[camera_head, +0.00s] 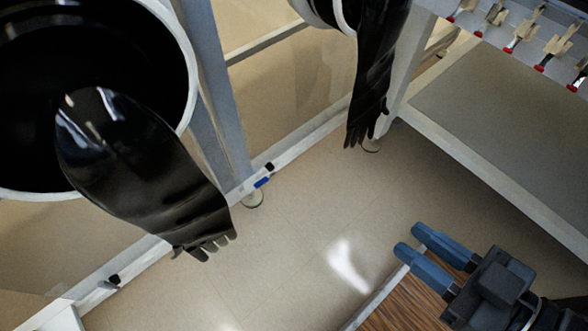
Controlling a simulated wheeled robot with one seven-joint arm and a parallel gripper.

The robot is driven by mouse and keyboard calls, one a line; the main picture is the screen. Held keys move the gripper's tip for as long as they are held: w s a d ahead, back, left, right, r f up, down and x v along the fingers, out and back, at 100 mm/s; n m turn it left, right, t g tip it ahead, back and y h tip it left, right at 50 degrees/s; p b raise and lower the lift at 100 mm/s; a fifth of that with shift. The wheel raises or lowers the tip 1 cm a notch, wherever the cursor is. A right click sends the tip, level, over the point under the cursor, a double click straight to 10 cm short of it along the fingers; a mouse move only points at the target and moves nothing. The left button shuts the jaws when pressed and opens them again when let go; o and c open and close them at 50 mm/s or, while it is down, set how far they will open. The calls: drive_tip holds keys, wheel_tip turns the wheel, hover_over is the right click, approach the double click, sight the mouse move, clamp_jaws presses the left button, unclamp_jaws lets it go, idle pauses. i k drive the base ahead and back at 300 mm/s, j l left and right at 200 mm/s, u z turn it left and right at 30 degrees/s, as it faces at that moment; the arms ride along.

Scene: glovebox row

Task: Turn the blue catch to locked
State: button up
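A small blue catch (262,183) sits on the white lower rail of the glovebox frame, left of centre. It lies at the foot of a grey post, next to a small black piece (269,167). It is too small for me to tell which position it is in. My gripper (412,240) is at the lower right, its two blue fingers pointing up and left. The fingers are apart with nothing seen between them. It is well to the right of the catch and clear of it.
A large black glove (140,170) hangs from a round port at the left, close to the catch. Another black glove (375,75) hangs at top centre. A wooden top (405,308) lies beneath my gripper. A grey table (500,110) stands right. Floor shows between.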

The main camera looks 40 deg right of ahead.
sight(263, 179)
drive_tip(key=i+j, duration=0.35)
drive_tip(key=j, duration=0.15)
drive_tip(key=i+j, duration=0.35)
drive_tip(key=j, duration=0.15)
drive_tip(key=z, duration=0.05)
